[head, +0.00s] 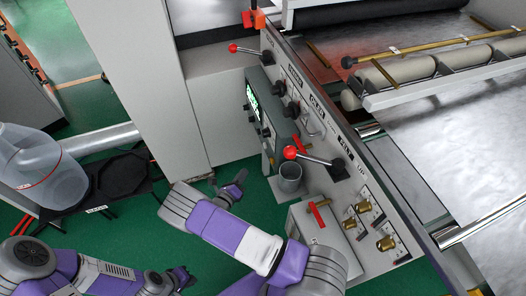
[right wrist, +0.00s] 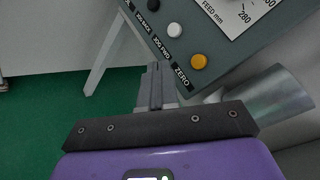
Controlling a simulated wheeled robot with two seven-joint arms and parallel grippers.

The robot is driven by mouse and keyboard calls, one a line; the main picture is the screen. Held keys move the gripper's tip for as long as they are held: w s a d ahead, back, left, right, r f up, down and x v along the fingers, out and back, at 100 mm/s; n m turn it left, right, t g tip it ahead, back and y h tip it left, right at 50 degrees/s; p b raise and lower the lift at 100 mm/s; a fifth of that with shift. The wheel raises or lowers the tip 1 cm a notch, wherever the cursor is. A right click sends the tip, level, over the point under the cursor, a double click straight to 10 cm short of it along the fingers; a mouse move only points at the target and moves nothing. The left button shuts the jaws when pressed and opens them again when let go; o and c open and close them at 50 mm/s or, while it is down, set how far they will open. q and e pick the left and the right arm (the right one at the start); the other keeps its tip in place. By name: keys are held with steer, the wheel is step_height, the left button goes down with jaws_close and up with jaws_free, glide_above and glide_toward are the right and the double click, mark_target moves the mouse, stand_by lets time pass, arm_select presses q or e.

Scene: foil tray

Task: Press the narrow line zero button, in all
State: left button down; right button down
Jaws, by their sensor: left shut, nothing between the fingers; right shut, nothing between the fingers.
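The yellow button (right wrist: 199,61) sits on the slanted grey panel, with the ZERO label (right wrist: 181,77) beside its lower left. My right gripper (right wrist: 154,72) is shut and empty, its fingertips just left of the ZERO label and apart from the yellow button in the picture. I cannot tell how far it is from the panel in depth. In the head view my right gripper (head: 240,177) is below and left of the grey control box (head: 276,118); the button is too small to make out there. My left gripper (head: 188,274) is shut and empty, low over the green floor.
A white button (right wrist: 174,30) and a black button (right wrist: 153,4) continue the row. A metal cup (right wrist: 282,95) stands close right of my right gripper. Red-knobbed levers (head: 290,152) stick out of the machine. A plastic jug (head: 40,168) stands at the left.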

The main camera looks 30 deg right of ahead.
mark_target(272, 161)
arm_select(q)
steer(key=shift+w, duration=0.15)
arm_select(e)
steer(key=shift+w+a+r+n+t, duration=0.3)
steer(key=shift+w+r+t, duration=0.1)
steer(key=shift+w, duration=0.2)
steer(key=shift+d, duration=0.15)
